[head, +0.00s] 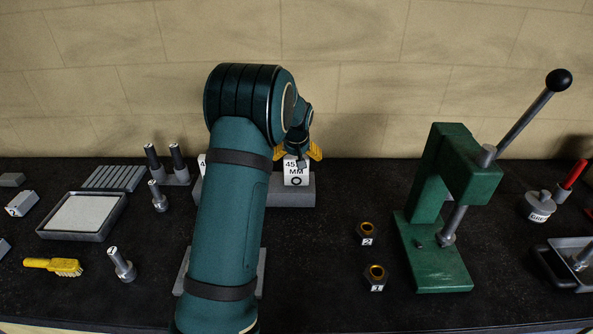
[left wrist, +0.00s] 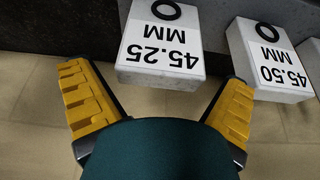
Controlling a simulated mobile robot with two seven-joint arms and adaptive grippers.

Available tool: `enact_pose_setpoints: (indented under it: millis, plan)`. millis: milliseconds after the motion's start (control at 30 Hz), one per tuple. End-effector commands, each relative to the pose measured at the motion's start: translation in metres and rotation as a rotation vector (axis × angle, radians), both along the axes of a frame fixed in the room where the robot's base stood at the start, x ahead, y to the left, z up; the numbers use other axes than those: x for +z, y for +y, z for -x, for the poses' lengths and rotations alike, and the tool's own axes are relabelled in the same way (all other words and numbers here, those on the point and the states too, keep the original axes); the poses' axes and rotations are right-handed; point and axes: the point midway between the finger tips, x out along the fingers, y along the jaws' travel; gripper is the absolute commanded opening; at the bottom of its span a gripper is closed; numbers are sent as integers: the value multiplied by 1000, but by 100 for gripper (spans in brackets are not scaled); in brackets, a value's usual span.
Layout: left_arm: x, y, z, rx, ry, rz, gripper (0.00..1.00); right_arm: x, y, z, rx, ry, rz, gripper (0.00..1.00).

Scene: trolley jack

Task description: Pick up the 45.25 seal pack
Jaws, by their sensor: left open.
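The 45.25 seal pack (head: 296,178) is a white block with black print and a ring mark, upright at the grey rack behind my left arm. In the left wrist view the 45.25 pack (left wrist: 160,50) appears upside down, with its "45.25 MM" face fully readable. My left gripper (head: 298,153) is open at the top of this pack. Its yellow fingers (left wrist: 158,80) are spread to either side of the pack's near end, with visible gaps. My arm hides part of the rack. My right gripper is not in view.
The grey rack (head: 305,192) is below. A green press (head: 455,170) stands to the right, and two dark numbered rings (head: 374,272) lie in front. The wall is close behind.

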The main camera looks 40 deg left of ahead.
Motion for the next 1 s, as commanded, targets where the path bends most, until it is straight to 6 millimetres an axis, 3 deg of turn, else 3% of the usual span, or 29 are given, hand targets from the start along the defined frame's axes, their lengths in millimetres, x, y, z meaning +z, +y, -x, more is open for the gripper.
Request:
enact_pose_setpoints:
  millis: [333, 400, 500, 1000]
  plan:
    - [-8, 2, -3, -1, 0, 0, 100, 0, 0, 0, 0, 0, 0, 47]
    - [-8, 2, -3, -1, 0, 0, 75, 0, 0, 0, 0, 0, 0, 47]
    - [-8, 2, -3, 0, -1, 1, 47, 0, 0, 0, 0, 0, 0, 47]
    - [-2, 2, -3, 0, -2, -1, 45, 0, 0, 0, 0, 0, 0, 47]
